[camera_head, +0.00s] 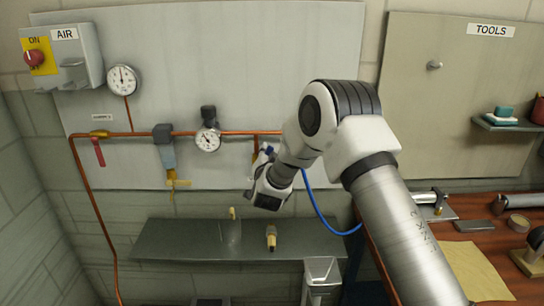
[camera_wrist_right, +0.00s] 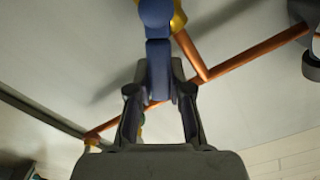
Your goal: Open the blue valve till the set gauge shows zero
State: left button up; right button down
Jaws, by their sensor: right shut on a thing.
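The blue valve (camera_head: 267,149) sits at the right end of the copper pipe in the head view, largely hidden by my right wrist. In the right wrist view its blue lever (camera_wrist_right: 158,68) runs down between the fingers of my right gripper (camera_wrist_right: 160,92). My right gripper (camera_head: 262,168) is shut on this lever in front of the wall panel. Of two round white gauges, the lower one (camera_head: 208,140) on the pipe has its needle pointing up and left. The upper gauge (camera_head: 123,80) has its needle pointing about straight up. Which is the set gauge, I cannot tell. My left gripper is out of view.
A red lever (camera_head: 98,152) and a grey-blue filter unit (camera_head: 164,150) hang on the copper pipe. An AIR switch box (camera_head: 84,62) is at upper left. A dark shelf (camera_head: 175,240) lies below the panel. A wooden bench (camera_head: 490,240) with tools stands at right.

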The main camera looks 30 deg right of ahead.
jog(key=n, duration=0.1)
jog(key=w+a+n, duration=0.1)
jog(key=n, duration=0.1)
jog(key=shift+a+r+n+p, duration=0.3)
jog(key=shift+r, duration=0.1)
jog(key=shift+w+a+n, duration=0.2)
jog(key=shift+a+n, duration=0.15)
jog(key=shift+n, duration=0.45)
jog(key=shift+w+a+n, duration=0.2)
jog(key=shift+a+n, duration=0.15)
jog(key=shift+n, duration=0.45)
jog(key=c, duration=1)
grip_release()
jog(key=shift+c, duration=0.2)
jog(key=shift+a+r, duration=0.1)
jog(key=v, duration=1.2)
jog(key=shift+w, duration=0.1)
